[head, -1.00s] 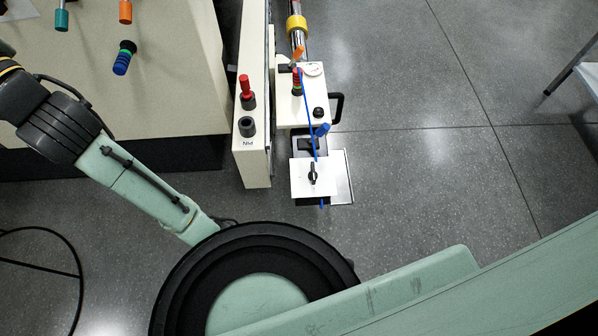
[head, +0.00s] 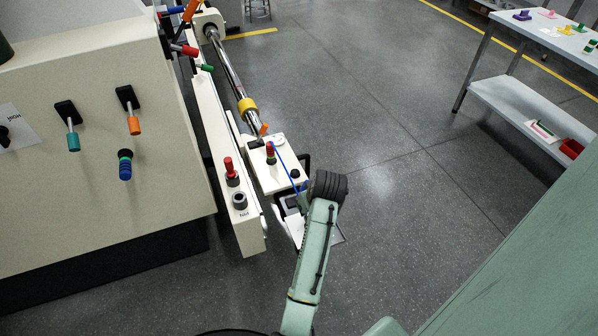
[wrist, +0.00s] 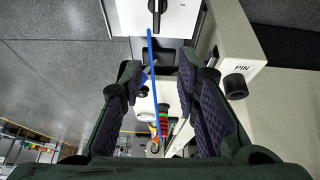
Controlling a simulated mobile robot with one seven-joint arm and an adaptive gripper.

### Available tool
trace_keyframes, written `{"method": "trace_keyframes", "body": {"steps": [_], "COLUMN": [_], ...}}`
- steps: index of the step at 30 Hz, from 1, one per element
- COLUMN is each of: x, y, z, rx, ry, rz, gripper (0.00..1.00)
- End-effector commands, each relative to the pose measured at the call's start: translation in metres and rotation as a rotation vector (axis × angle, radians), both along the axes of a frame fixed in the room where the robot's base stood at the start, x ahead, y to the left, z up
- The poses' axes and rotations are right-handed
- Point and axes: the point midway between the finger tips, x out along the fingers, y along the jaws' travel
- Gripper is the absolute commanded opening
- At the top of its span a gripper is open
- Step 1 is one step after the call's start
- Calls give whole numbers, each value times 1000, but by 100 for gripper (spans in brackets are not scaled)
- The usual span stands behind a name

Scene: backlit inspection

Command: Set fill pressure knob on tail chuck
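A black pointer knob (wrist: 157,8) sits on a white plate (wrist: 180,18) at the top edge of the wrist view, partly cut off. I take it for the fill pressure knob; no label is readable. In the head view my arm hides the knob, and only a strip of the plate (head: 292,228) shows. The cream tail chuck body (head: 262,178) carries a red knob (head: 270,152) and a blue hose (head: 282,160). My gripper (wrist: 158,68) is open, its fingers apart and below the knob in the wrist view. The blue hose passes through the gap in the picture; contact is unclear.
A cream rail marked PIN (wrist: 243,68) stands close beside the gripper, with a black socket knob (wrist: 235,86). A large cream cabinet (head: 60,200) with levers fills the left. A shelved table (head: 520,105) stands far right. The floor between is clear.

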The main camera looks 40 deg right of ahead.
Motion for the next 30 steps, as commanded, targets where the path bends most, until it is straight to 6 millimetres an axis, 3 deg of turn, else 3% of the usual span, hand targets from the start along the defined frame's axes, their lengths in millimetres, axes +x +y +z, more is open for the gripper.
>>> {"method": "trace_keyframes", "body": {"steps": [1,3,6,21,30], "x": [-15,-27,-30,3,10], "y": [-5,-7,-8,-15,-17], "z": [-5,-12,-20,-96,-114], "rx": [24,45,56,53,50], "ry": [24,44,54,52,50], "rz": [-17,-27,-30,-29,-30], "gripper": [29,29,29,29,29]}}
